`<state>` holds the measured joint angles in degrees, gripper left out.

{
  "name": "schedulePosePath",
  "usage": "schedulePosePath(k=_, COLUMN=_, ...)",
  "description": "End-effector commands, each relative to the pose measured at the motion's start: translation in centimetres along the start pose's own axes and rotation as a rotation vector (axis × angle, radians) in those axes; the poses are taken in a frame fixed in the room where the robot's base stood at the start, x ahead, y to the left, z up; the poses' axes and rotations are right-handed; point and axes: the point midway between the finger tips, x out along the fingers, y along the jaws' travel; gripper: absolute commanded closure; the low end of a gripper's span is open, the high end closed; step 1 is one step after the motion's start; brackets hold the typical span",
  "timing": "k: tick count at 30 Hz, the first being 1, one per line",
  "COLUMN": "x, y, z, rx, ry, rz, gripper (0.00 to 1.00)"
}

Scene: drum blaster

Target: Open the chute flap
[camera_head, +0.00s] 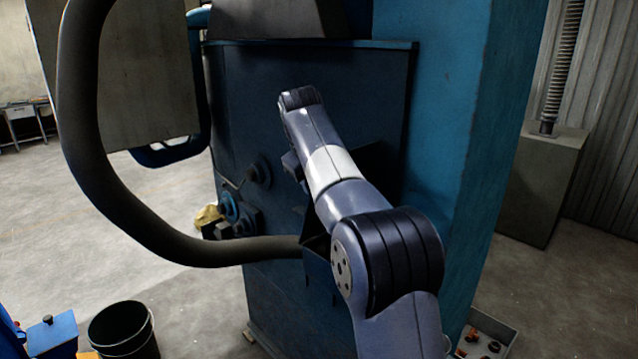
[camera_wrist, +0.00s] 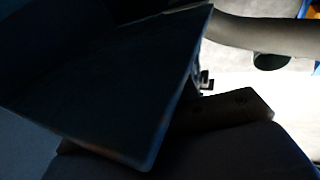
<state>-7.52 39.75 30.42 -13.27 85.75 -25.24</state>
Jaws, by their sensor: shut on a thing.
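The chute flap is a dark flat panel; part of it (camera_head: 376,168) shows right of my arm in the head view, standing out from the blue machine front. In the wrist view the flap (camera_wrist: 105,85) is tilted and fills much of the left and middle. My gripper (camera_wrist: 206,82) shows only as small dark parts by the flap's right edge, and it is shut on the flap. The exact grip is dark and mostly hidden by the panel. In the head view my arm covers the gripper. The open-topped chute box (camera_head: 319,272) sits below, partly behind my arm.
A thick grey hose (camera_head: 150,235) loops down the left and ends near the chute. Valves and knobs (camera_head: 232,208) jut from the machine front (camera_head: 250,110). A black bucket (camera_head: 124,330) stands at lower left, and a parts tray (camera_head: 485,335) lies at lower right.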

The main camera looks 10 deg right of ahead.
Motion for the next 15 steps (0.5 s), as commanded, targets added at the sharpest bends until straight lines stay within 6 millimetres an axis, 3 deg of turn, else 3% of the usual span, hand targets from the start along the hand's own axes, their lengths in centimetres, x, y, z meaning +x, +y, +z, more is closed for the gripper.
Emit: schedulePosePath(k=15, x=0.12, y=-0.13, z=-1.08, rx=-0.025, ry=-0.068, rz=0.001, gripper=1.00)
